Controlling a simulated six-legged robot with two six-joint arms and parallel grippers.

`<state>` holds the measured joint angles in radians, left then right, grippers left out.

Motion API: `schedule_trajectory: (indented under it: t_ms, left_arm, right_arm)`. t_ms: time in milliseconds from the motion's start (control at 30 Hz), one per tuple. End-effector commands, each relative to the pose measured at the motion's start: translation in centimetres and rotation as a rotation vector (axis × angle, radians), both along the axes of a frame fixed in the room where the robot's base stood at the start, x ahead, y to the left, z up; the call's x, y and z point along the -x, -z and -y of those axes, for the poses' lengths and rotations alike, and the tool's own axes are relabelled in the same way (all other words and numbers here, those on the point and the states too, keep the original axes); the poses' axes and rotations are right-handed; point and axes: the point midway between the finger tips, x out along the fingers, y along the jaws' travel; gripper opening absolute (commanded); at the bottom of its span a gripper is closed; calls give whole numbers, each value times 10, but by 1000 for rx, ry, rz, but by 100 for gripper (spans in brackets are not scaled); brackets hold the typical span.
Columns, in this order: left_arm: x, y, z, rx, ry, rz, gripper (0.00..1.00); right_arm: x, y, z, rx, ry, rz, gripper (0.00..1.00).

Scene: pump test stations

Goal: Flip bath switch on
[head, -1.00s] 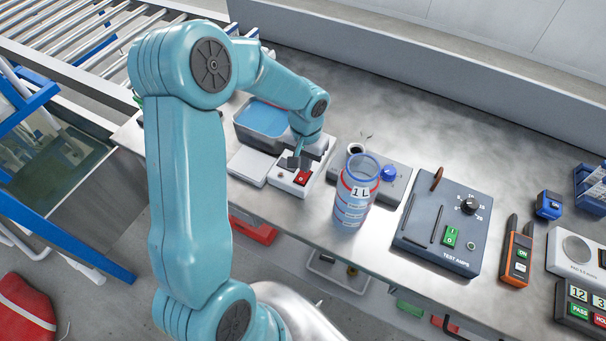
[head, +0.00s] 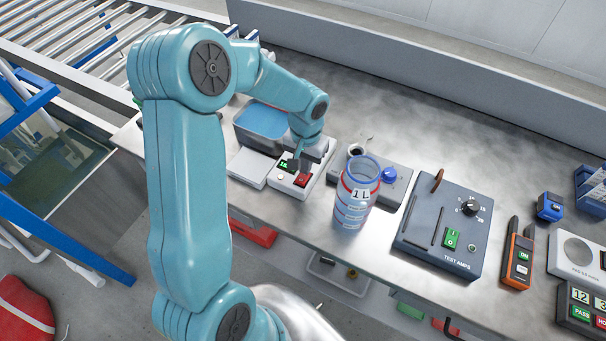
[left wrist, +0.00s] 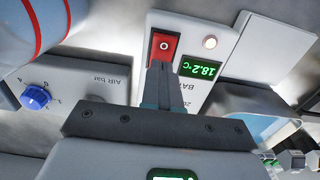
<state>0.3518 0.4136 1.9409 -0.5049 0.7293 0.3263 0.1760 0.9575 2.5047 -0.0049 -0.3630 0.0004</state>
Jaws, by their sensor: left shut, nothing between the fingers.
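The bath control box (head: 286,187) stands on the bench in front of the blue-filled bath (head: 262,120). It carries a red rocker switch (head: 303,181), also in the left wrist view (left wrist: 165,46), where a white O mark shows on it. A green display (left wrist: 202,69) is lit and reads 18.2 °C. A small round lamp (left wrist: 210,42) beside it looks pale. My left gripper (head: 296,165) is shut and empty, its fingertips at the switch's edge in the left wrist view (left wrist: 161,66). I cannot tell whether they touch it. My right gripper is out of view.
A 1 L bottle (head: 355,200) stands just right of the box, with a grey air unit with a blue knob (head: 388,174) behind it. A test amps box (head: 440,222) and an orange meter (head: 517,258) are farther right. A white pad (head: 250,168) lies left.

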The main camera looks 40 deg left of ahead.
Motion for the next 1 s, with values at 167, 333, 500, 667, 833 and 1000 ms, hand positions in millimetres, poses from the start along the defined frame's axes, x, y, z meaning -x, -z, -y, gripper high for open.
schedule_trajectory:
  t_ms: [167, 333, 500, 667, 833, 1000]
  left_arm:
    - [-1, -21, 0, -1, 0, 2, 0]
    - [-1, -36, 0, 0, 0, 3, 0]
    - [-1, -51, 0, 0, 1, 2, 0]
    - [-1, -62, 0, 0, 0, 3, 0]
    - [-1, -61, 0, -1, 0, 2, 0]
    - [-1, -61, 0, -1, 0, 2, 0]
  right_arm:
    - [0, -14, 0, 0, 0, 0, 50]
    - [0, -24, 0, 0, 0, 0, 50]
    - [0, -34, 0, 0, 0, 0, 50]
    - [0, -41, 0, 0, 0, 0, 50]
    - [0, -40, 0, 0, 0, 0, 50]
    - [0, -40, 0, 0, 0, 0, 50]
